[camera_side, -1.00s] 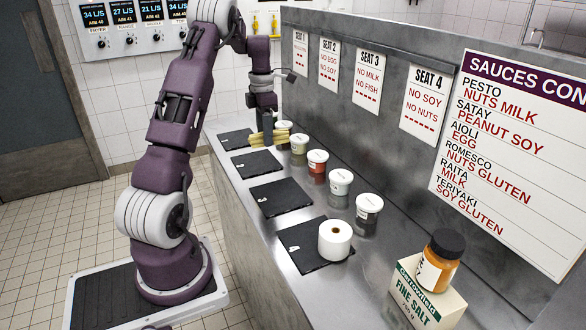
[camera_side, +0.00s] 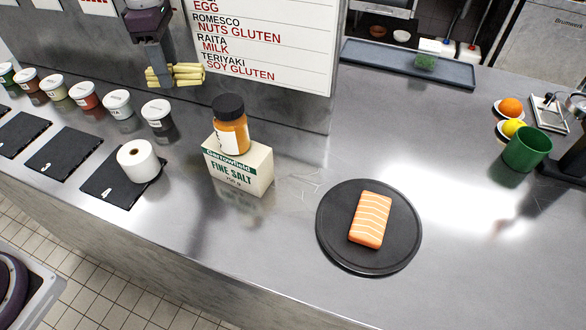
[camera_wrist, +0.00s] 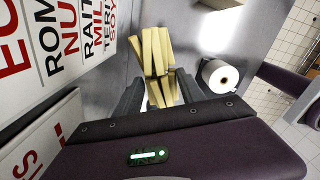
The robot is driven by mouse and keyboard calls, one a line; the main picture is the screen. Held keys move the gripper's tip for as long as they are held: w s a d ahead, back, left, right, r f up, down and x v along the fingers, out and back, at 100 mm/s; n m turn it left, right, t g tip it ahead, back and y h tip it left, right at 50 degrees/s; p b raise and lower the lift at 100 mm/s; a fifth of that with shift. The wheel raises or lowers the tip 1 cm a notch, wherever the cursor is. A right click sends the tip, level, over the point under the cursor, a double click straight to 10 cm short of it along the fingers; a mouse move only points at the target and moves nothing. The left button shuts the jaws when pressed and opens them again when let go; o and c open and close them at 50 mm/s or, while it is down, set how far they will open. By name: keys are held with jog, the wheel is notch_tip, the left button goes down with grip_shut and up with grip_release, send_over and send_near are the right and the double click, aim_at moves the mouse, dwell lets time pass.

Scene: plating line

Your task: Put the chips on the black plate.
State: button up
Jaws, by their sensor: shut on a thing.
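The chips are a bundle of pale yellow sticks (camera_side: 176,74), held high above the counter in front of the sauce board. My gripper (camera_side: 172,72) is shut on them. In the wrist view the chips (camera_wrist: 160,60) stick out beyond the two dark fingers (camera_wrist: 157,92). The black plate (camera_side: 330,235) is round and lies on the counter to the right of the salt box. A piece of salmon with pale stripes (camera_side: 370,220) lies on it. The chips are well to the left of the plate and apart from it.
A salt box (camera_side: 240,168) with an orange jar (camera_side: 230,130) on top stands left of the plate. A white roll (camera_side: 138,162) sits on a slate (camera_side: 100,188). Several sauce tubs line the wall. A green mug (camera_side: 528,150) and fruit are far right.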

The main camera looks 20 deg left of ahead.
jog(key=d+r+m, duration=0.2)
jog(key=d+m, duration=0.2)
jog(key=d, duration=1.2)
send_over(325, 223)
jog(key=f, duration=0.2)
jog(key=shift+m, duration=0.4)
notch_tip(325, 223, down, 9)
jog(key=shift+f, duration=0.1)
jog(key=shift+f, duration=0.1)
jog(key=o, duration=1.3)
jog(key=shift+o, duration=0.2)
